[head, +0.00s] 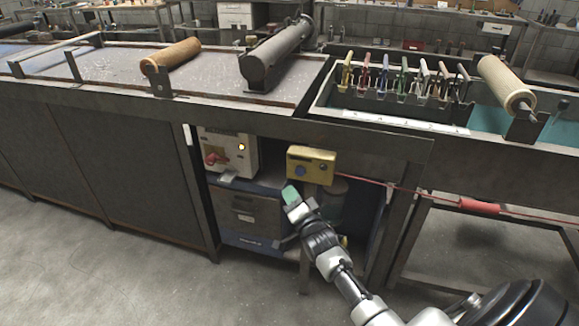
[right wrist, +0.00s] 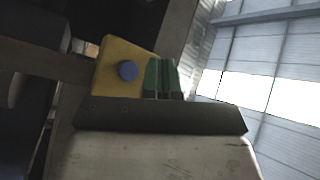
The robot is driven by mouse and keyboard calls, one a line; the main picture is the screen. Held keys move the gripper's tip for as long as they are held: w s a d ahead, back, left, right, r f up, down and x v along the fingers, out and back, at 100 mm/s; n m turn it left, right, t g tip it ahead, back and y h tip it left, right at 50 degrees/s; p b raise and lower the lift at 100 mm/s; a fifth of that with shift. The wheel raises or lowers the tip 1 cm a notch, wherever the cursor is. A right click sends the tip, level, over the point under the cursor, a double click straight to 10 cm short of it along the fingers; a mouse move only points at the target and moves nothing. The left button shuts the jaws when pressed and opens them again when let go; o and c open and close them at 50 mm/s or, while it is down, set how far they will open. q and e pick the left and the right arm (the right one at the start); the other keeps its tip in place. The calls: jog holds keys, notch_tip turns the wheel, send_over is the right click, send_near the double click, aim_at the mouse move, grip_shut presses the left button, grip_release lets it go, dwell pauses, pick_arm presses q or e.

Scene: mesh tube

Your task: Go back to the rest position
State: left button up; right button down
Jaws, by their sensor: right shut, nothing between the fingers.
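My right gripper (head: 291,196) is in front of the open bay under the workbench, just below a yellow control box (head: 311,164) with a blue button. Its green fingertips are together with nothing between them. In the right wrist view the shut green fingers (right wrist: 161,78) show beside the yellow box (right wrist: 122,66) and its blue button (right wrist: 128,71). I cannot tell whether the fingers touch the box. My left gripper is not in view.
A white control box (head: 228,153) with a red knob and a lit lamp stands in the bay above a drawer unit (head: 248,216). A red cable (head: 385,186) runs right from the yellow box. The workbench (head: 120,150) carries rollers. Grey floor (head: 100,270) is clear in front.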

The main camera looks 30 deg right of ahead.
jog(key=s+a+f+n+g+p, duration=0.25)
jog(key=s+f, duration=0.25)
jog(key=f, duration=0.4)
jog(key=s+a+f+n+g+y+p, duration=0.1)
jog(key=s+a+f+n+g, duration=0.1)
jog(key=s+f+g, duration=0.35)
jog(key=s+a+f+n+g+p, duration=0.25)
jog(key=s+f, duration=0.35)
jog(key=f, duration=0.5)
jog(key=s+a+f+n+g+p, duration=0.1)
jog(key=s+f+n+g, duration=0.1)
jog(key=s, duration=0.9)
jog(key=s+a+f+n+g+p, duration=0.1)
jog(key=s+a+f+n+g, duration=0.1)
jog(key=s, duration=1)
jog(key=s+a+f+n+g+p, duration=0.1)
jog(key=s+f+n+g+p, duration=0.1)
jog(key=s+f+n+g, duration=0.2)
jog(key=s+f+g, duration=0.1)
jog(key=s+f, duration=0.2)
jog(key=s, duration=0.4)
jog(key=shift+s+a+f+y, duration=0.3)
jog(key=shift+s+a+y, duration=0.1)
jog(key=shift+w, duration=0.1)
